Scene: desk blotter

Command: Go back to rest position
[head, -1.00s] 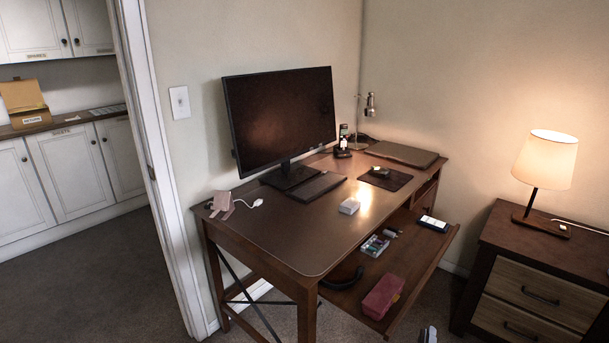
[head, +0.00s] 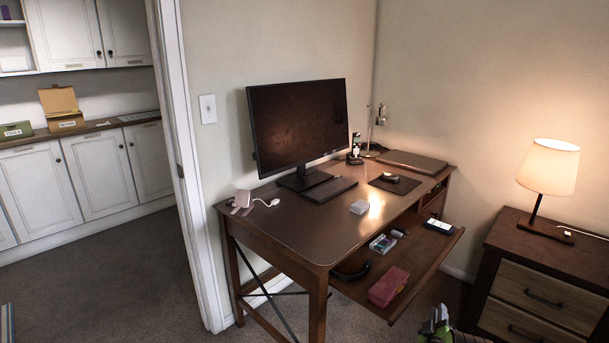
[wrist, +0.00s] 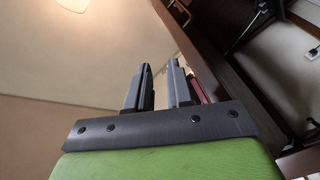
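My gripper (wrist: 160,85) shows in the wrist view with its two dark fingers parallel and a gap between them. It is open and nothing is seen between the fingers. A green part of my wrist lies behind the dark bar that carries the fingers. In the head view, part of my arm's green end shows at the bottom edge, in front of the desk (head: 300,228) and apart from it. The fingers are not clear there.
The desk's pulled-out lower tray (head: 425,268) carries a red case (head: 388,287), a phone (head: 438,226) and small items. A nightstand (head: 545,270) is right; open carpet (head: 110,270) lies left.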

